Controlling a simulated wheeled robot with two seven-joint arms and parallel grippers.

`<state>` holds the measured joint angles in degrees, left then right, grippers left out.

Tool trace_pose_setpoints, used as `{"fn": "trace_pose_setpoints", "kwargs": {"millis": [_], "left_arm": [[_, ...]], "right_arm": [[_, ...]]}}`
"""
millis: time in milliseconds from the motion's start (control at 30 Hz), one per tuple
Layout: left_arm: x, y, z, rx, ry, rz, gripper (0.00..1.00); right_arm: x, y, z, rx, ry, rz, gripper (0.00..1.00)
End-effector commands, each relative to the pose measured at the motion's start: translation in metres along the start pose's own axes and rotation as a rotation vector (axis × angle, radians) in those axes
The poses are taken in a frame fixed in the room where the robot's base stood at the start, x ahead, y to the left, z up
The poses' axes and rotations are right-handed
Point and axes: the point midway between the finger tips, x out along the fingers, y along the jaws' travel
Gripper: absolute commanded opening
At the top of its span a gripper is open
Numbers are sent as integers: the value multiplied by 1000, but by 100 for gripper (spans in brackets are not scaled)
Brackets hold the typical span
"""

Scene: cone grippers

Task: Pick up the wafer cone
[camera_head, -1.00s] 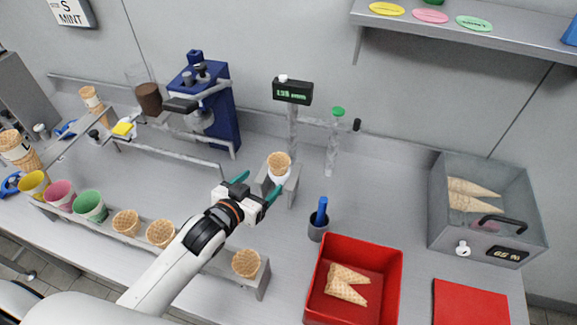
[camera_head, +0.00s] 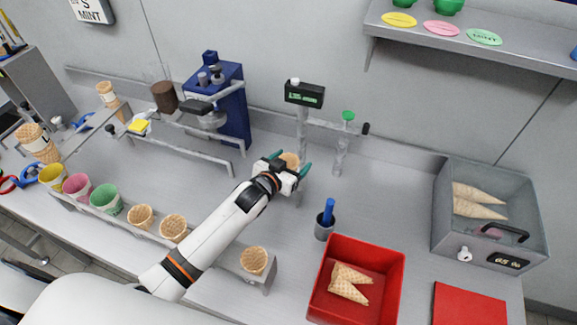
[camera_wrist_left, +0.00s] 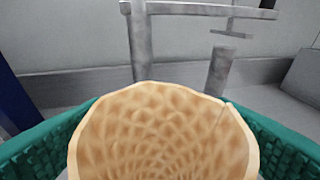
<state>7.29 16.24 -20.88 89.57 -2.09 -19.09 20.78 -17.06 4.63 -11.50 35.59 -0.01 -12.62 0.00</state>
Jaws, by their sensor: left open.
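A tan wafer cone (camera_head: 290,159) stands on the small stand below the green-lit display, mostly hidden by my left gripper in the head view. My left gripper (camera_head: 289,166) is open, with one teal finger on each side of the cone. In the left wrist view the cone (camera_wrist_left: 165,135) fills the lower middle, its open rim facing the camera. The gripper's teal fingers (camera_wrist_left: 160,140) flank it left and right; whether they touch it I cannot tell. My right gripper is not in view.
A dark cup with a blue handle (camera_head: 325,222) and a red bin (camera_head: 393,285) with broken cones stand to the right. A display (camera_head: 304,93) on a post rises behind the stand. Several cones sit in the front rack (camera_head: 220,262).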

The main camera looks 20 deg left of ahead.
Motion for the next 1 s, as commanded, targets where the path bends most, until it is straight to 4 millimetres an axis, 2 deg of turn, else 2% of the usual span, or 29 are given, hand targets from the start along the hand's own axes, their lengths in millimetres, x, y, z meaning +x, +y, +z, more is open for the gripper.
{"fn": "trace_pose_setpoints", "kwargs": {"millis": [300,500,867,1000], "left_arm": [[5,0,0,0,0,0,75],[5,0,0,0,0,0,43],[5,0,1,0,-1,0,42],[1,1,15,2,-4,1,42]], "right_arm": [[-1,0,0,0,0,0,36],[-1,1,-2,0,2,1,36],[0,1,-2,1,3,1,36],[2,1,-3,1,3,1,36]]}}
